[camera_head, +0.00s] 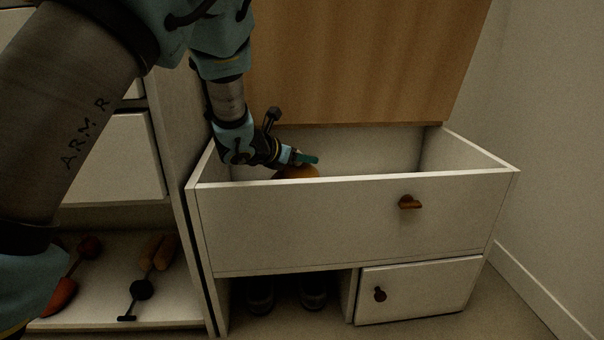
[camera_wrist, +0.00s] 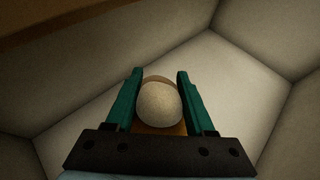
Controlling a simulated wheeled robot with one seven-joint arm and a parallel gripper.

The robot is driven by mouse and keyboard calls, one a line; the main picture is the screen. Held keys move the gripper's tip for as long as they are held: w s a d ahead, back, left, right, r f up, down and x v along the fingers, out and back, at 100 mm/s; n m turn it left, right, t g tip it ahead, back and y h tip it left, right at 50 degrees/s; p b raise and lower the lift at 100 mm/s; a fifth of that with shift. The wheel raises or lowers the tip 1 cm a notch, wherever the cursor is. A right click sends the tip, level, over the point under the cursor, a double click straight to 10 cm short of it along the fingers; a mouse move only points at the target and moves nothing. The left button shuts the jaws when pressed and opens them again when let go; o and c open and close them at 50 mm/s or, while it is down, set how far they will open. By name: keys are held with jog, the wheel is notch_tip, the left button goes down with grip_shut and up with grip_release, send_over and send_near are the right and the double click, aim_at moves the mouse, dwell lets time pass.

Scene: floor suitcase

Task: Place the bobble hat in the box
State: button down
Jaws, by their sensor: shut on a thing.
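The box is a white open-topped chest (camera_head: 300,215) with a brown knob on its front and a raised wooden lid (camera_head: 350,60). My gripper (camera_head: 308,159) is inside the box's opening at the left, near the front wall's top edge. An orange-brown part of the bobble hat (camera_head: 297,172) shows below the fingers; the front wall hides the rest. In the wrist view, the green fingers (camera_wrist: 158,92) are shut on the hat, with its pale round bobble (camera_wrist: 159,105) between them. The box's pale floor and walls (camera_wrist: 225,75) lie beyond, and the floor seen there is bare.
A small door (camera_head: 420,287) and a cubby with dark shoes (camera_head: 313,290) are under the box. A white shelf unit (camera_head: 110,165) stands close on the left, with shoe trees (camera_head: 140,290) on its low shelf. A wall is at the right.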

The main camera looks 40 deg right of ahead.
aim_at(284, 171)
notch_tip(284, 171, down, 3)
jog(key=shift+f+b, duration=0.15)
jog(key=shift+b, duration=0.55)
jog(key=shift+c, duration=1.2)
grip_release()
jog(key=p+v, duration=0.3)
jog(key=v, duration=0.3)
jog(key=shift+a+r, duration=0.25)
jog(key=shift+r, duration=0.1)
jog(key=shift+s+a+p, duration=0.1)
jog(key=shift+a+p, duration=0.25)
jog(key=shift+a, duration=0.1)
notch_tip(284, 171, up, 9)
jog(key=p, duration=0.9)
